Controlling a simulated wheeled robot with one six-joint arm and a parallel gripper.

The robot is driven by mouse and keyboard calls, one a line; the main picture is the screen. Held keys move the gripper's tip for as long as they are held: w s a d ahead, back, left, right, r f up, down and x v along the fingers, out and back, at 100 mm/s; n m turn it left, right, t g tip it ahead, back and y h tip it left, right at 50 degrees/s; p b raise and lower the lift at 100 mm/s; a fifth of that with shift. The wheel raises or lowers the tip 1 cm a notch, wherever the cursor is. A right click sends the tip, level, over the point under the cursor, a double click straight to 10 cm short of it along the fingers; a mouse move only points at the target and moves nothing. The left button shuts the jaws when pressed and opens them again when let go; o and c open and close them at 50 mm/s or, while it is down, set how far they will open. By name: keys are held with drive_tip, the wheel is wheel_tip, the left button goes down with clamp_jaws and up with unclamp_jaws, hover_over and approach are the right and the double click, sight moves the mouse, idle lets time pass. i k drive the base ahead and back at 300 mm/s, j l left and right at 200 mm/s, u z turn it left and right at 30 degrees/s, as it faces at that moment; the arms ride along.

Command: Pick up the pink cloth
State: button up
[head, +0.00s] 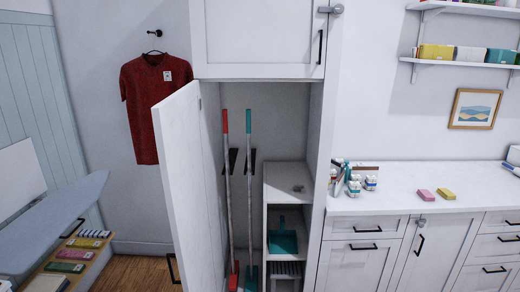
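A small pink folded piece (74,254), which looks like the pink cloth, lies in a row of small folded pieces at the lower left, beside the ironing board. It sits between a yellow piece (84,243) and a green piece (65,267). Another small pink block (427,195) lies on the white counter at the right; I cannot tell whether it is cloth or sponge. My gripper is not in view.
The tall cabinet's door (180,185) stands open, with a red-handled broom (227,190) and a teal-handled one (249,190) inside. The ironing board (50,225) is at the left. Bottles (354,187) and a yellow block (446,194) stand on the counter (400,182).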

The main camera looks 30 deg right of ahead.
sight(427, 197)
drive_tip(key=z, duration=2.2)
